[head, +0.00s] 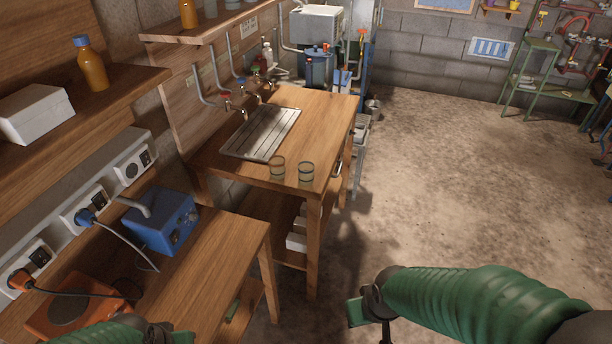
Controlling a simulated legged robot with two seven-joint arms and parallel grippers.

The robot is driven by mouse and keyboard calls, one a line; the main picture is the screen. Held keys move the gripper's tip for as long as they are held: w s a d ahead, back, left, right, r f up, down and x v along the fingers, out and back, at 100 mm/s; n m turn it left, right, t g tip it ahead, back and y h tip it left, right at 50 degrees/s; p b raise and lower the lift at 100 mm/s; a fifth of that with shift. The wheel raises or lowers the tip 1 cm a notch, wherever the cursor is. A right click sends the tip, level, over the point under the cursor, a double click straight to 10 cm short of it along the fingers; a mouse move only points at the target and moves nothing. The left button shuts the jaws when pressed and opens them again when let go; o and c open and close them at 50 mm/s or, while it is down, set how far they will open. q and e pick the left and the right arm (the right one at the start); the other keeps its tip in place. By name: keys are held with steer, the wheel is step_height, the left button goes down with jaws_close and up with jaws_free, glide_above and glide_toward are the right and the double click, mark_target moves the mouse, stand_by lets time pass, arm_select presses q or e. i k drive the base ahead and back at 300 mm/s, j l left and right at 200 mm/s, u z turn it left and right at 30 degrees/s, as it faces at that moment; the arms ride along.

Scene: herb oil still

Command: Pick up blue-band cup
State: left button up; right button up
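Two small glass-like cups stand upright side by side near the front right corner of the wooden sink table (325,108). The left cup (277,169) and the right cup (306,172) both have dark bands. The band colours are too small to tell surely; the right one looks slightly bluer. My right gripper (366,312) is at the bottom centre, below and right of the cups and well apart from them. My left gripper (180,338) is at the bottom left edge, mostly cut off. The finger openings of both are unclear, and neither visibly holds anything.
A metal drain grid (262,133) lies behind the cups, under several taps (227,100). A nearer bench (215,265) carries a blue device (160,220) and an orange hotplate (75,308). A shelf (110,95) overhangs at left. The floor (470,180) at right is clear.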

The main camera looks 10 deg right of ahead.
mark_target(305, 168)
steer(key=z, duration=0.2)
steer(key=i+l+z, duration=0.2)
steer(key=z, duration=0.15)
steer(key=i+l+z, duration=0.1)
steer(key=i+z, duration=0.55)
steer(key=i+l, duration=0.1)
steer(key=i, duration=2.55)
steer(key=i+u, duration=0.15)
steer(key=u, duration=0.3)
steer(key=i+u, duration=0.15)
steer(key=u, duration=0.3)
steer(key=i+l+u, duration=0.15)
steer(key=u, duration=0.3)
steer(key=i+l+u, duration=0.1)
steer(key=u, duration=0.4)
steer(key=l+u, duration=0.25)
steer(key=u, duration=0.2)
steer(key=i, duration=0.05)
